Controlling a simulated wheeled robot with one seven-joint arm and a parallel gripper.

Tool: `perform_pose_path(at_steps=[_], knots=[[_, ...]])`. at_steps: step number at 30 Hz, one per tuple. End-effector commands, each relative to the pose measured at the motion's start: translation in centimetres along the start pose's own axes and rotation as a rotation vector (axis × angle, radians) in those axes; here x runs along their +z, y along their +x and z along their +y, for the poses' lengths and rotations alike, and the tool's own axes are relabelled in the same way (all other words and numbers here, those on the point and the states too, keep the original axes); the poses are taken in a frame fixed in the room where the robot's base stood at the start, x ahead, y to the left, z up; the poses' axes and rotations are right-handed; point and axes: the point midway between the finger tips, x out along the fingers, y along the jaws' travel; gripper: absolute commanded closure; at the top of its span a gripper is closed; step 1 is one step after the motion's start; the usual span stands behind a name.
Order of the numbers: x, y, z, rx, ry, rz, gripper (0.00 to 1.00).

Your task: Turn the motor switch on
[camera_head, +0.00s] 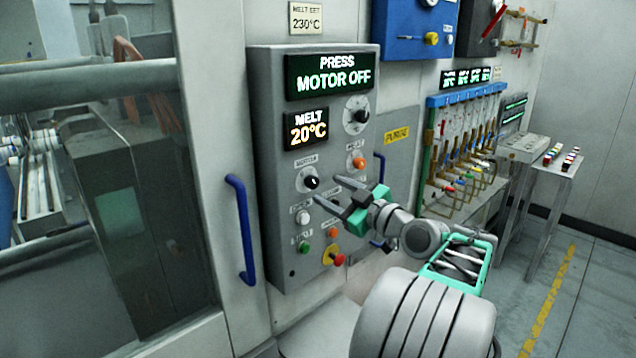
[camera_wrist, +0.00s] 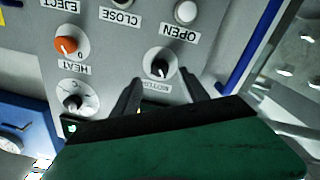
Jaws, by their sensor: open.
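The motor switch (camera_head: 312,182) is a black knob with a white mark on a round pale plate, on the grey control panel (camera_head: 282,250). The screen (camera_head: 333,78) at the panel's top reads "MOTOR OFF". My gripper (camera_head: 326,188) is open and empty, just in front of the panel beside the knob. In the wrist view, which is upside down, the motor knob (camera_wrist: 160,66) shows between the two fingertips (camera_wrist: 160,78), with its label partly in view below it. I see no contact between fingers and knob.
An orange heat knob (camera_head: 358,162) and a black temperature dial (camera_head: 356,115) are close by. Below are the white button (camera_head: 302,216), green button (camera_head: 304,247) and red emergency stop (camera_head: 336,258). A blue door handle (camera_head: 241,230) stands out left of the panel.

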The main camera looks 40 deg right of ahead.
Motion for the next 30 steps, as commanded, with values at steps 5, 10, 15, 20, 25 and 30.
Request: perform_pose_path(at_steps=[5,10,15,20,25,30], knots=[[-0.4,3.6,0.0,-0.005,0.002,0.0,0.48],[-0.1,5.3,0.0,-0.002,0.001,-0.002,0.48],[0.0,5.4,-0.1,-0.002,0.002,-0.003,0.48],[0.0,5.4,-0.1,-0.002,0.002,-0.003,0.55],[0.0,5.4,-0.1,-0.002,0.002,-0.003,0.69],[0.0,5.4,-0.1,-0.002,0.002,-0.003,0.83]])
